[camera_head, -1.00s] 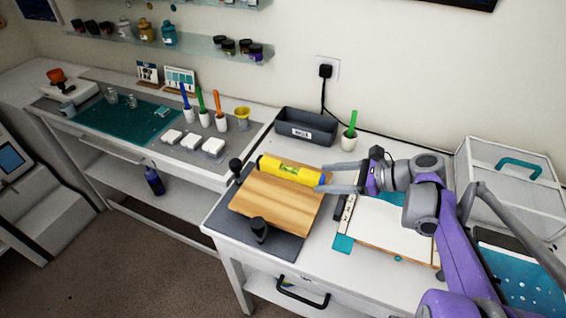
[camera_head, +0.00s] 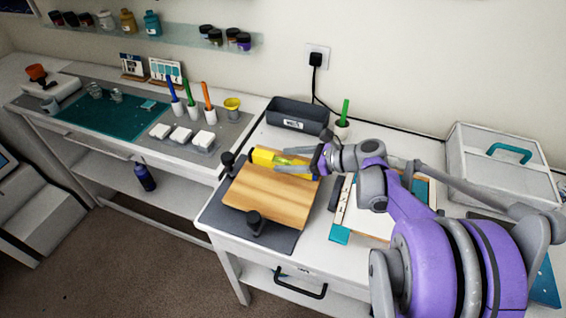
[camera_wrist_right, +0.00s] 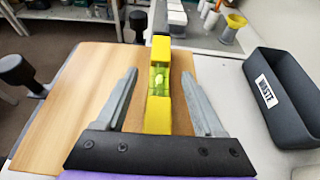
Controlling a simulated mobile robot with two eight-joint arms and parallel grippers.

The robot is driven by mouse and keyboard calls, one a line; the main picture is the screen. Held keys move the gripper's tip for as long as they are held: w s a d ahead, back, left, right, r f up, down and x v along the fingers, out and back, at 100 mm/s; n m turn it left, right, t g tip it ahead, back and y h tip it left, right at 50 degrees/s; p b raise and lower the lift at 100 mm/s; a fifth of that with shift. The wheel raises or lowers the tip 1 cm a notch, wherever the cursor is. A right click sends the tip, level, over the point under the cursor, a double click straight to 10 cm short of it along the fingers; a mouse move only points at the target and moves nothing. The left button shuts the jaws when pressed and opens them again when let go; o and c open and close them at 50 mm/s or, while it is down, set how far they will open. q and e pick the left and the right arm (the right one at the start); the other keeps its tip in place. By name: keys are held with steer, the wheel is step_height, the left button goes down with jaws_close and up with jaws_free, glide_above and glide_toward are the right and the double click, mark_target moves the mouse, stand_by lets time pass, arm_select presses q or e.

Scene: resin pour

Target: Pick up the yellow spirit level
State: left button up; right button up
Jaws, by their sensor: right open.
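The yellow spirit level (camera_head: 264,157) lies at the far edge of the wooden board (camera_head: 262,202). In the right wrist view the level (camera_wrist_right: 160,110) runs lengthwise between the two fingers, its green vial facing up. My right gripper (camera_head: 278,159) is open around the level, one finger on each side. In the right wrist view the gripper (camera_wrist_right: 160,85) shows a gap between each finger and the level. The near end of the level is hidden by the gripper's base. My left gripper is not in view.
A grey waste bin (camera_head: 297,116) stands behind the board. Black clamp knobs (camera_head: 254,222) stand at the board's edges on a dark mat (camera_head: 225,215). A framed panel (camera_head: 362,215) lies right of the board, and a white case (camera_head: 500,165) stands at the far right.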

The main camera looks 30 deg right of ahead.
jaws_close()
stand_by(0.3)
stand_by(0.3)
